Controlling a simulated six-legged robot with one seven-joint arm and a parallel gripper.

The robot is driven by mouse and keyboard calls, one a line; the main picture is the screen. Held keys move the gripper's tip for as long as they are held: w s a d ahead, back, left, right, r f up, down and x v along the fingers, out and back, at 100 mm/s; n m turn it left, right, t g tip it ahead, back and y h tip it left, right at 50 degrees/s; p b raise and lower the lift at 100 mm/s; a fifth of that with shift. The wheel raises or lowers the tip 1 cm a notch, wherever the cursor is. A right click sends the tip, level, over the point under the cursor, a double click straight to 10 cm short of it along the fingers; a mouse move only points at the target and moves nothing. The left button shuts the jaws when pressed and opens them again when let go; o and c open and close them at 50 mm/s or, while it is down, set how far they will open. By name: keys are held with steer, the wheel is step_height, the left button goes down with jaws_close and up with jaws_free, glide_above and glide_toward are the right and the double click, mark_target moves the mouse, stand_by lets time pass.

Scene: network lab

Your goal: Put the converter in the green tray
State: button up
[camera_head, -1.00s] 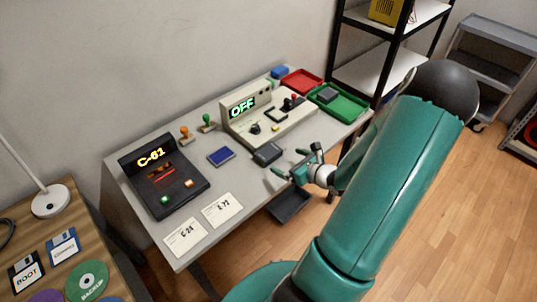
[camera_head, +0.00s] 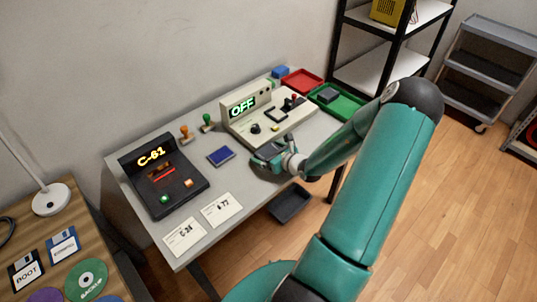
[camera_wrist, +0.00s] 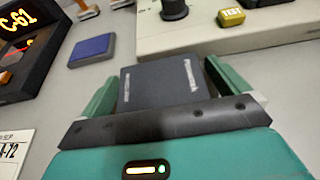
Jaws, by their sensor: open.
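A dark box with white lettering, apparently the converter (camera_wrist: 160,82), lies on the grey table in front of the beige console. My gripper (camera_wrist: 160,72) is open, with one green finger at each side of this box. Whether the fingers touch it cannot be told. In the head view my gripper (camera_head: 268,156) is at the table's front edge and mostly covers the box. The green tray (camera_head: 352,111) is at the table's far right end, partly hidden by my arm, and holds a dark grey item (camera_head: 327,95).
The beige console (camera_head: 240,122) with the OFF display stands behind the box. A red tray (camera_head: 301,80) is beside the green one. A blue pad (camera_head: 220,156), a black C-61 device (camera_head: 165,180) and cards (camera_head: 222,209) are to the left. A black shelf rack (camera_head: 380,70) stands behind the table's right end.

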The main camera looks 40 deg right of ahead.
steer(key=c, duration=1.2)
steer(key=shift+o, duration=0.2)
steer(key=shift+r, duration=0.1)
